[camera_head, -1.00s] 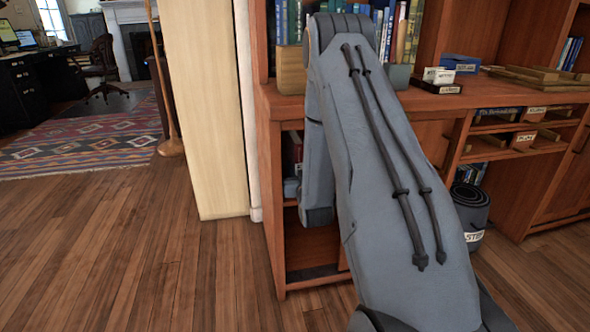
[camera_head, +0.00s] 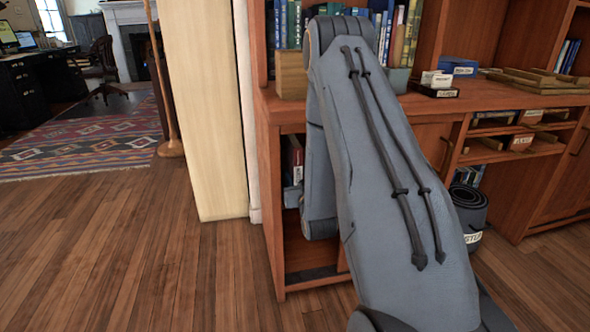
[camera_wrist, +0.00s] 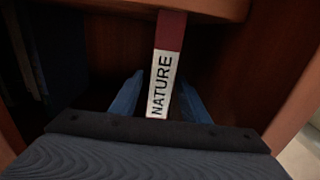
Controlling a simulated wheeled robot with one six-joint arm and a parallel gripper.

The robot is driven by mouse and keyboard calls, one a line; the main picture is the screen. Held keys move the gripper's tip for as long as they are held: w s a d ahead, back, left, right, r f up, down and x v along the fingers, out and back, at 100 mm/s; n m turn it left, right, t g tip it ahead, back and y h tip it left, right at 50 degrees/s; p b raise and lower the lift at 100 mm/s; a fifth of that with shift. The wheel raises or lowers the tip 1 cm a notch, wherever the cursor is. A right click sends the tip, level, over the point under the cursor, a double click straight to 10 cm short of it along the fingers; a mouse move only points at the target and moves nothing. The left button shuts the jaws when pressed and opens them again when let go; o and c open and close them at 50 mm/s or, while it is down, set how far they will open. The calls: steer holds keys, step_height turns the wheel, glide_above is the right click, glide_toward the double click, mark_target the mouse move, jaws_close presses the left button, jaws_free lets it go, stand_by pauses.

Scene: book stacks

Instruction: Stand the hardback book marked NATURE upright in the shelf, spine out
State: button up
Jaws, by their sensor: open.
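The NATURE book (camera_wrist: 167,40) is dark red with a white label on its spine. In the wrist view it stands upright in a dark shelf compartment (camera_wrist: 110,45), with its spine facing me. My gripper (camera_wrist: 161,78) is open, with one blue finger on each side of the spine's lower part. I cannot tell whether either finger touches it. The book's lower end is hidden behind my gripper's dark edge. In the head view, a dark red book with a white patch (camera_head: 295,155) shows in the cabinet's lower compartment, partly hidden by my arm.
A wooden board (camera_wrist: 215,7) crosses above the compartment, and its side walls are close. In the head view, the cabinet's countertop (camera_head: 415,103) holds small boxes, with several books above. A dark bin (camera_head: 468,210) stands at right. The floor (camera_head: 130,255) at left is clear.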

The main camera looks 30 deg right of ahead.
steer(key=p+v, duration=0.1)
steer(key=v, duration=0.7)
steer(key=shift+p, duration=0.35)
steer(key=shift+s, duration=0.15)
